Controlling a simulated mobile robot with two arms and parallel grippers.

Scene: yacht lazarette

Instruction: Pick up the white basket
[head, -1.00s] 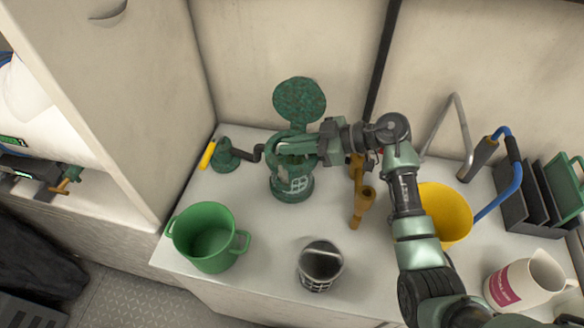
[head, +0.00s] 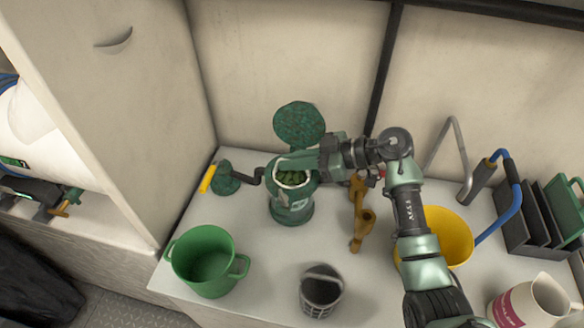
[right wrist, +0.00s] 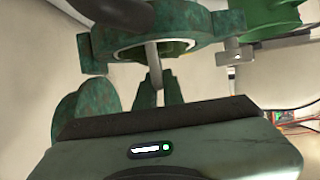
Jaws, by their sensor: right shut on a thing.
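The white basket (head: 279,183) sits inside the green round strainer body (head: 291,212), its pale rim showing around green contents. The strainer's round green lid (head: 299,123) stands open behind it. My right gripper (head: 312,166) is at the right side of the strainer's mouth. In the right wrist view a thin grey rod (right wrist: 151,58), which looks like the basket's handle, runs from the strainer's ring (right wrist: 200,28) to between my fingertips (right wrist: 158,92), shut on it. Most of the basket is hidden by the strainer. My left gripper is not in view.
A green bucket (head: 205,262) and a dark mesh basket (head: 320,292) stand at the bench's front. A yellow bucket (head: 450,235) is partly behind my right arm. A brown valve fitting (head: 362,222) stands right of the strainer. A white jug (head: 535,303) is at front right.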

